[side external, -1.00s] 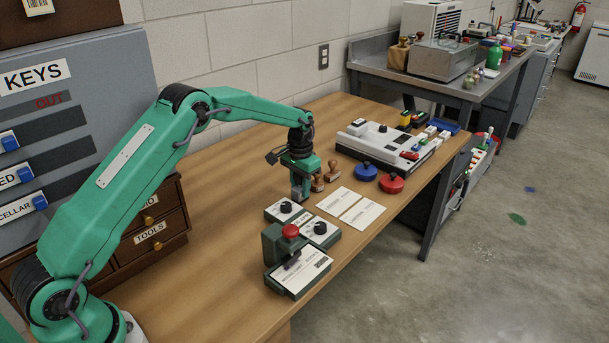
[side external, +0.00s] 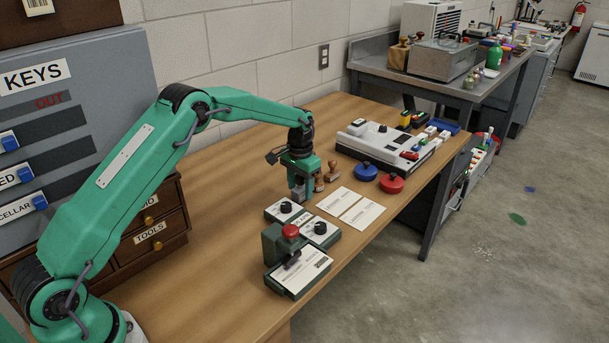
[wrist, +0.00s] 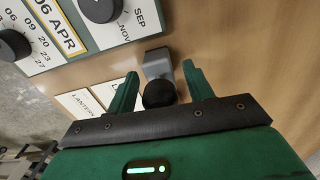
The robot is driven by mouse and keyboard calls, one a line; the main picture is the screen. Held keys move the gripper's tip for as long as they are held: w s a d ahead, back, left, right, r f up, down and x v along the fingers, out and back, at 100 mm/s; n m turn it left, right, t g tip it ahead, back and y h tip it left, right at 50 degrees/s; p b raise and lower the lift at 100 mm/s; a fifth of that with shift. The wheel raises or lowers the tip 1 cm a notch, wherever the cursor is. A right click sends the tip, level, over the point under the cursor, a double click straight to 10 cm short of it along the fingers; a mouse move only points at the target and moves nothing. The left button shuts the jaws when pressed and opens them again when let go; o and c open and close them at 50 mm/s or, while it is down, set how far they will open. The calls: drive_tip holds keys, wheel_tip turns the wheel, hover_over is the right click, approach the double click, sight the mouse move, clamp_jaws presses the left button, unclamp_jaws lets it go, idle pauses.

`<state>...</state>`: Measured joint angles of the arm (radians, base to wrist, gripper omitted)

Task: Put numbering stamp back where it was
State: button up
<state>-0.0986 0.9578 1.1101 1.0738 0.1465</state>
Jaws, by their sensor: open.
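A small grey metal stamp with a round black knob (wrist: 159,94), which looks like the numbering stamp, stands on the wooden table in the wrist view. My gripper (wrist: 160,76) is open, with one finger on each side of the knob. The fingers do not visibly press on it. In the side view my gripper (side external: 300,194) points down at the table behind the green dial blocks. The stamp is mostly hidden there by the fingers. A green press with a red knob (side external: 290,231) stands in front, with a printed card (side external: 302,270) on its base.
Two dial blocks (side external: 286,208) with black knobs stand close by my gripper. Wooden-handled stamps (side external: 332,171) are just right of it. The table's left side is clear.

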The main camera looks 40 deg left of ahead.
wheel_tip(320, 180, up, 12)
drive_tip(key=shift+f, duration=0.2)
drive_tip(key=shift+r, duration=0.2)
drive_tip(key=shift+r, duration=0.1)
idle(0.6)
drive_tip(key=shift+s+r, duration=0.2)
drive_tip(key=shift+r, duration=0.05)
drive_tip(key=s+d+r+t, duration=0.1)
drive_tip(key=s+d+r, duration=0.1)
drive_tip(key=s+r, duration=0.55)
drive_tip(key=s+d+r+t, duration=0.2)
drive_tip(key=s+r, duration=0.4)
drive_tip(key=s, duration=0.3)
drive_tip(key=s+d+f+t, duration=0.1)
drive_tip(key=s+f, duration=0.1)
drive_tip(key=s, duration=0.8)
drive_tip(key=s+d+f+t, duration=0.1)
drive_tip(key=s, duration=1)
drive_tip(key=shift+f+n+t, duration=0.3)
drive_tip(key=shift+f, duration=0.05)
